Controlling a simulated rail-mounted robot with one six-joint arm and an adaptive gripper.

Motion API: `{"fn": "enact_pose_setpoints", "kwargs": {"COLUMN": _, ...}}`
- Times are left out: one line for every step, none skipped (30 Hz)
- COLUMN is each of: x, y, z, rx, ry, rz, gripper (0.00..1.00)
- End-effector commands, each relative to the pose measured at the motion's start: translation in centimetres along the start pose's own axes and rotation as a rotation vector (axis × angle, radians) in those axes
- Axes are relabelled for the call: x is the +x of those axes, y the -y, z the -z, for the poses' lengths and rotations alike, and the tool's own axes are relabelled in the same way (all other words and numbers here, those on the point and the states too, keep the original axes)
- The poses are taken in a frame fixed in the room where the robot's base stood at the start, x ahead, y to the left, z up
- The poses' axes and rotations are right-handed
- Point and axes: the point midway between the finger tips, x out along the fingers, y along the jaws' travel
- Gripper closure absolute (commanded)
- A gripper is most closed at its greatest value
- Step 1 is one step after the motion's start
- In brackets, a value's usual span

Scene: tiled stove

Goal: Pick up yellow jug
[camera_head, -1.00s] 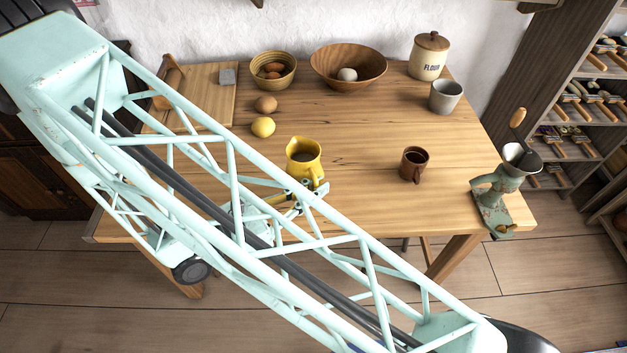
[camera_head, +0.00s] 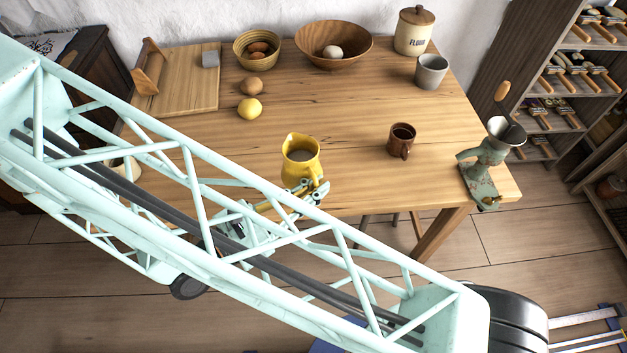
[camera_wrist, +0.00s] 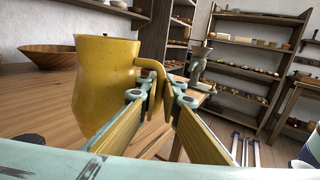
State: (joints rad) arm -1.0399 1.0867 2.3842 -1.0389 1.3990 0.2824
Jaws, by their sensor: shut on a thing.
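The yellow jug (camera_head: 298,168) is upright near the front edge of the table in the head view, its open top facing up. In the wrist view the jug (camera_wrist: 105,85) fills the left middle, with its handle on the right. My gripper (camera_head: 309,189) is at the handle side of the jug, partly hidden behind my arm's lattice frame. In the wrist view the fingers of my gripper (camera_wrist: 163,100) are shut around the handle. The jug's base is hidden by the fingers there, and I cannot tell for sure whether it touches the table.
The wooden table (camera_head: 350,110) holds a brown mug (camera_head: 401,141), a green grinder (camera_head: 487,165), a lemon (camera_head: 250,108), an egg (camera_head: 251,86), bowls (camera_head: 333,45), a flour jar (camera_head: 414,35), a grey cup (camera_head: 431,72) and a cutting board (camera_head: 185,85). Shelves stand at right.

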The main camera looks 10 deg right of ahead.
Motion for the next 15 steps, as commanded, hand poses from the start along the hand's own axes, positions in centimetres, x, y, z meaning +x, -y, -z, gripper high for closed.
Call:
{"fn": "enact_pose_setpoints", "kwargs": {"x": -0.1, "y": 0.2, "z": -0.1, "rx": 0.000, "ry": 0.002, "rz": -0.001, "gripper": 1.00}}
{"fn": "enact_pose_setpoints", "kwargs": {"x": -0.1, "y": 0.4, "z": -0.1, "rx": 0.000, "ry": 0.002, "rz": -0.001, "gripper": 1.00}}
{"fn": "enact_pose_setpoints", "kwargs": {"x": -0.2, "y": 0.6, "z": -0.1, "rx": 0.000, "ry": 0.002, "rz": -0.001, "gripper": 1.00}}
{"fn": "enact_pose_setpoints", "kwargs": {"x": -0.2, "y": 0.7, "z": -0.1, "rx": 0.000, "ry": 0.002, "rz": -0.001, "gripper": 1.00}}
{"fn": "enact_pose_setpoints", "kwargs": {"x": -0.2, "y": 0.8, "z": -0.1, "rx": 0.000, "ry": 0.001, "rz": -0.001, "gripper": 1.00}}
{"fn": "enact_pose_setpoints", "kwargs": {"x": -0.3, "y": 1.0, "z": -0.2, "rx": 0.000, "ry": 0.001, "rz": 0.000, "gripper": 1.00}}
{"fn": "enact_pose_setpoints", "kwargs": {"x": -0.3, "y": 1.1, "z": -0.2, "rx": 0.000, "ry": 0.001, "rz": 0.000, "gripper": 1.00}}
{"fn": "enact_pose_setpoints", "kwargs": {"x": -0.3, "y": 1.2, "z": -0.2, "rx": 0.000, "ry": 0.001, "rz": 0.000, "gripper": 1.00}}
{"fn": "enact_pose_setpoints", "kwargs": {"x": -0.3, "y": 1.3, "z": -0.2, "rx": -0.001, "ry": 0.001, "rz": 0.001, "gripper": 1.00}}
{"fn": "enact_pose_setpoints", "kwargs": {"x": -0.3, "y": 1.4, "z": -0.2, "rx": -0.001, "ry": 0.001, "rz": 0.001, "gripper": 1.00}}
{"fn": "enact_pose_setpoints", "kwargs": {"x": -0.4, "y": 1.5, "z": -0.2, "rx": -0.001, "ry": 0.001, "rz": 0.001, "gripper": 1.00}}
{"fn": "enact_pose_setpoints", "kwargs": {"x": -0.4, "y": 1.6, "z": -0.2, "rx": -0.001, "ry": 0.001, "rz": 0.001, "gripper": 1.00}}
{"fn": "enact_pose_setpoints", "kwargs": {"x": -0.4, "y": 1.6, "z": -0.2, "rx": -0.001, "ry": 0.001, "rz": 0.001, "gripper": 1.00}}
{"fn": "enact_pose_setpoints", "kwargs": {"x": -0.4, "y": 1.7, "z": -0.2, "rx": -0.001, "ry": 0.001, "rz": 0.001, "gripper": 1.00}}
{"fn": "enact_pose_setpoints", "kwargs": {"x": -0.4, "y": 1.8, "z": -0.2, "rx": -0.001, "ry": 0.001, "rz": 0.000, "gripper": 1.00}}
